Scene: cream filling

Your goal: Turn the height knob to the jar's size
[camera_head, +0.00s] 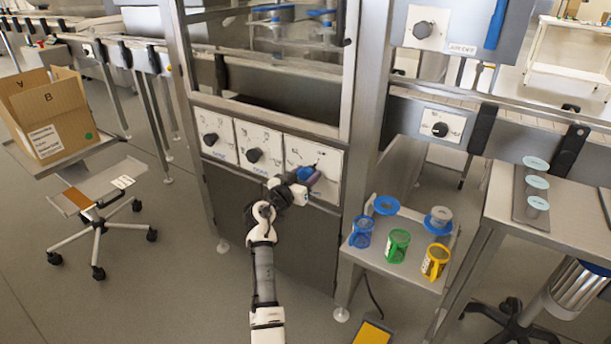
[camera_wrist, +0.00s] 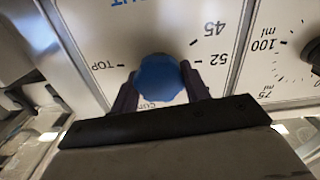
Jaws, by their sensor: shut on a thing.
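A blue knob (camera_wrist: 160,78) sits on a white dial plate (camera_wrist: 105,30) with the marks TOP, 45, 52 and partly covered letters. My gripper (camera_wrist: 160,88) is shut on the blue knob, one dark finger on each side. The knob's pointer cannot be made out. In the head view my gripper (camera_head: 306,176) reaches the rightmost of three white dial plates on the machine front, and the blue knob (camera_head: 305,173) shows partly behind it. Three small jars with pale blue tops (camera_head: 537,183) stand in a row on the right; their size marks cannot be read.
Two black knobs (camera_head: 254,155) (camera_head: 211,139) sit left of my gripper. A side shelf (camera_head: 385,262) holds blue, green and yellow cups and round parts. A cardboard box (camera_head: 50,115) stands at the left. A yellow pedal (camera_head: 372,334) lies on the floor.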

